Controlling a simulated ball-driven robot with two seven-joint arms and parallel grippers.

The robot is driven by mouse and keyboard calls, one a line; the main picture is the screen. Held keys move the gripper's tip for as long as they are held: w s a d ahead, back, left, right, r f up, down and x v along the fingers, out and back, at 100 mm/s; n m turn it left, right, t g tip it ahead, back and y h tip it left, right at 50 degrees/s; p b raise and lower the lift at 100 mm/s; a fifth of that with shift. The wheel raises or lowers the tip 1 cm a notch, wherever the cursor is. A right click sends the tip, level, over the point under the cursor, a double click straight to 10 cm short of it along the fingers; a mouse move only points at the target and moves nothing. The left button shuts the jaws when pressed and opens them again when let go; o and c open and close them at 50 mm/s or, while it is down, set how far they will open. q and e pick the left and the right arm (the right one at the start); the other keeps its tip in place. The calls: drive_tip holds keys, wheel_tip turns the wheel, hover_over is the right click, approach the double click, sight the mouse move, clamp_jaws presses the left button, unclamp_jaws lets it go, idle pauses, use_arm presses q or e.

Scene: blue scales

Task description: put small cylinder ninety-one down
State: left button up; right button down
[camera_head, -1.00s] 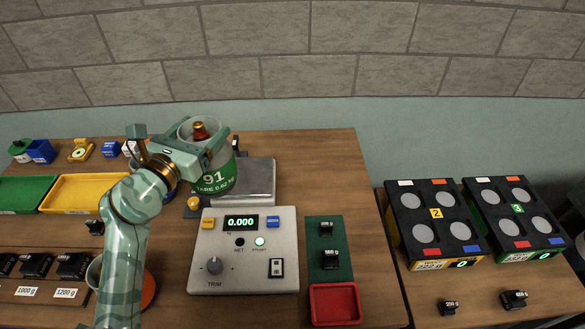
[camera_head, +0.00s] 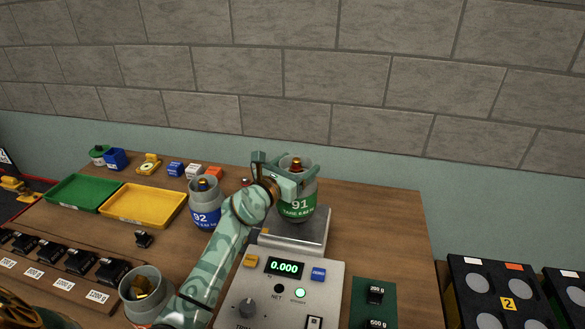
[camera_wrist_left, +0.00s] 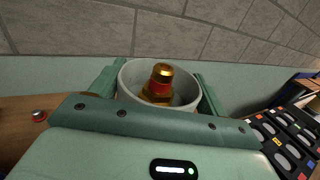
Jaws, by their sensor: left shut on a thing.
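The small cylinder ninety-one (camera_head: 299,207) is grey with a green band reading 91 and a brass valve on top. My left gripper (camera_head: 290,177) is shut on its upper part and holds it upright. The cylinder appears over the steel scale plate (camera_head: 312,240); a gap beneath its base is hard to judge. The scale display (camera_head: 285,267) reads 0.000. In the left wrist view, the cylinder's grey collar (camera_wrist_left: 128,80) and brass valve (camera_wrist_left: 161,82) show between the fingers. My right gripper is not in view.
Cylinder 92 (camera_head: 205,216) with a blue band stands left of the scale, behind my left arm. Another grey cylinder (camera_head: 133,304) is at the lower left. Yellow (camera_head: 143,207) and green (camera_head: 84,193) trays lie further left. Bare table is right of the plate.

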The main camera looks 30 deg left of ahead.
use_arm(q)
drive_tip(key=shift+w+f, duration=0.15)
drive_tip(key=shift+w, duration=0.1)
wheel_tip(320, 180, down, 3)
drive_tip(key=shift+f+b, duration=0.1)
drive_tip(key=shift+b, duration=0.95)
drive_tip(key=o, duration=2)
drive_tip(key=shift+f, duration=0.1)
drive_tip(key=shift+s, duration=0.1)
